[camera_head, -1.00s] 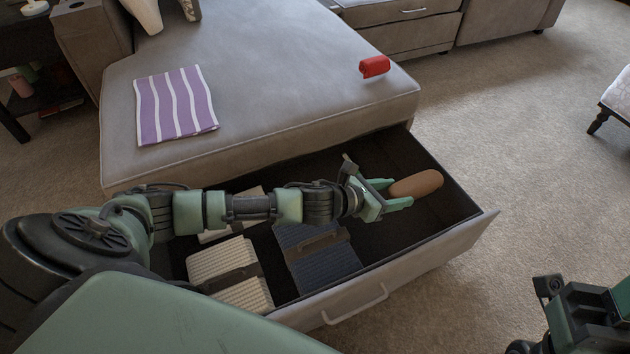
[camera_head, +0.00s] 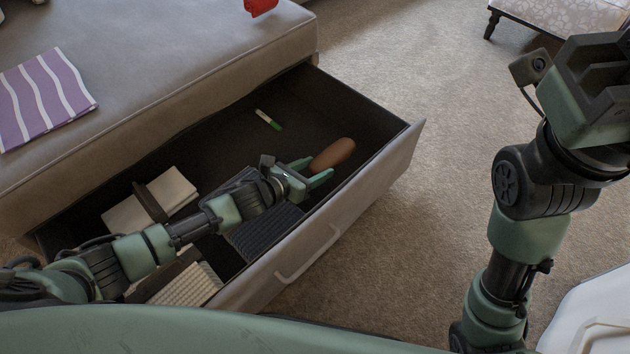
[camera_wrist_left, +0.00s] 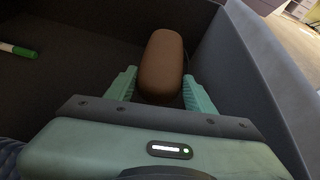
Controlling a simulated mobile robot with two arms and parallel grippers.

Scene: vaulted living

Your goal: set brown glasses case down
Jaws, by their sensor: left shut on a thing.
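The brown glasses case (camera_head: 333,153) is a smooth rounded oblong. It is inside the open drawer (camera_head: 365,175), near the right end. My left gripper (camera_head: 316,170) reaches into the drawer and is shut on the case, with green fingers on either side of its near end. In the left wrist view the case (camera_wrist_left: 161,62) points away from me between the two fingers (camera_wrist_left: 158,90). I cannot tell whether its underside touches the drawer floor. My right gripper (camera_head: 598,85) is raised over the carpet at the right, with its fingertips not clearly visible.
The drawer also holds a white-and-green marker (camera_head: 268,120), a cream bundle (camera_head: 150,203), a ribbed cream bundle (camera_head: 188,288) and a dark ribbed bundle (camera_head: 265,232). Dark floor around the marker is bare. A purple striped cloth (camera_head: 42,98) and a red object (camera_head: 260,5) lie on the sofa.

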